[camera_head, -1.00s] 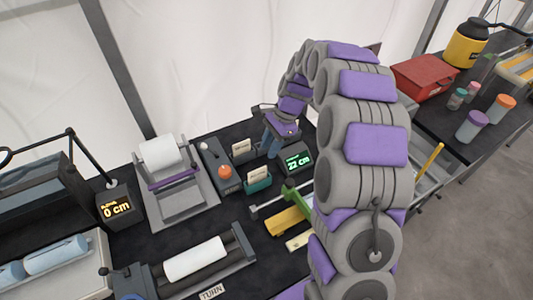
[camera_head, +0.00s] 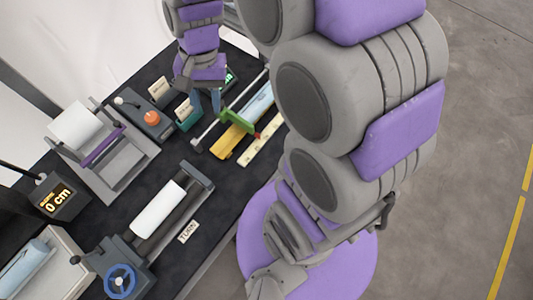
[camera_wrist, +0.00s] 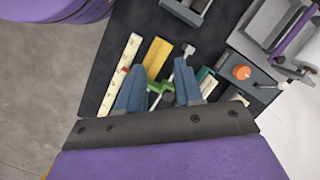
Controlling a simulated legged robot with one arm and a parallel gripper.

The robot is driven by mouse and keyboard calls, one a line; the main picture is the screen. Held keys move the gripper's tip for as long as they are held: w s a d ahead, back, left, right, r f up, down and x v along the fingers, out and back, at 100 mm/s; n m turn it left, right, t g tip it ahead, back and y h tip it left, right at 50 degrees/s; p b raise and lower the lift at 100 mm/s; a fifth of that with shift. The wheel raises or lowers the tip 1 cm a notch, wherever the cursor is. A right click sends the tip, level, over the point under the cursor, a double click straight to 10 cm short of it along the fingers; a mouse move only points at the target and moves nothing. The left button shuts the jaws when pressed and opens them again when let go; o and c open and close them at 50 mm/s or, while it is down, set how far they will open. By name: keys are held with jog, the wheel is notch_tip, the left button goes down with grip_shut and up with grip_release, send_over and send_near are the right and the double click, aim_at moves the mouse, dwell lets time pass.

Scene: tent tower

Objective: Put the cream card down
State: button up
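Two small cream cards stand upright on the black bench top. One cream card (camera_head: 158,87) is in a dark holder; the other cream card (camera_head: 184,108) is in a teal holder (camera_head: 190,121). My gripper (camera_head: 206,102) is just right of the teal holder, pointing down. In the wrist view my gripper (camera_wrist: 160,86) has its two blue-grey fingers apart, with no card visible between them. The teal holder with its card (camera_wrist: 205,76) is beside one finger there. I cannot tell the gripper's exact height above the bench.
A green slider (camera_head: 239,121), yellow block (camera_head: 233,142) and cream ruler strip (camera_head: 262,140) lie right of the holders. My arm hides the right end of the bench.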

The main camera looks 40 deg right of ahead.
jog(key=s+d+n+h, duration=0.2)
jog(key=s+n, duration=0.4)
jog(key=s, duration=1.3)
jog(key=shift+d, duration=0.55)
jog(key=shift+w+f, duration=0.1)
